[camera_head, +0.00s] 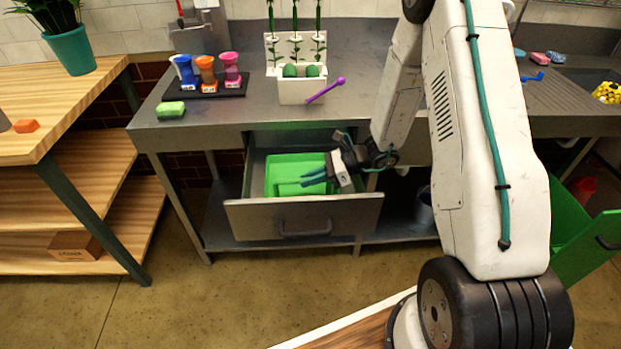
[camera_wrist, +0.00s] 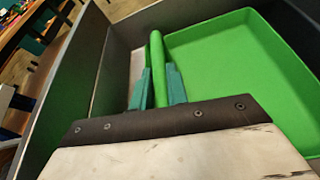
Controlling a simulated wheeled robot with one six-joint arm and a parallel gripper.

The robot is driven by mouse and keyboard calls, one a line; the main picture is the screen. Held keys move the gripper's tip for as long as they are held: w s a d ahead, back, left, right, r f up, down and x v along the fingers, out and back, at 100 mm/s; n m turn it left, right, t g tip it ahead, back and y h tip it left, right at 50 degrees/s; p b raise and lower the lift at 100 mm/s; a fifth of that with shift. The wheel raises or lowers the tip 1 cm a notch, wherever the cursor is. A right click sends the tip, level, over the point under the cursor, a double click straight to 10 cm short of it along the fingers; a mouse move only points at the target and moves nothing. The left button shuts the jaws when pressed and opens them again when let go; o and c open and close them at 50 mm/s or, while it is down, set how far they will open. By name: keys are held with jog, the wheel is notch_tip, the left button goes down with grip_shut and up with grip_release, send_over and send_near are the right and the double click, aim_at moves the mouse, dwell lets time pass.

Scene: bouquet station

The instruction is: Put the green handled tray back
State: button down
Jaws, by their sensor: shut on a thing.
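The green handled tray (camera_head: 285,165) sits inside the open drawer (camera_head: 305,220) under the steel counter. In the wrist view the tray (camera_wrist: 235,65) lies to the right, its floor bare where visible. Its bar-like green handle (camera_wrist: 157,60) runs along its left side. My gripper (camera_head: 312,177) reaches down into the drawer. In the wrist view its two teal fingers (camera_wrist: 158,88) stand on either side of the handle and are shut on it. Part of the tray is hidden behind my gripper.
A wooden shelf unit (camera_head: 100,190) is at left. The drawer walls are close around my gripper.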

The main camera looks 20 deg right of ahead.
jog(key=c, duration=1.4)
grip_release()
jog(key=shift+f, duration=0.1)
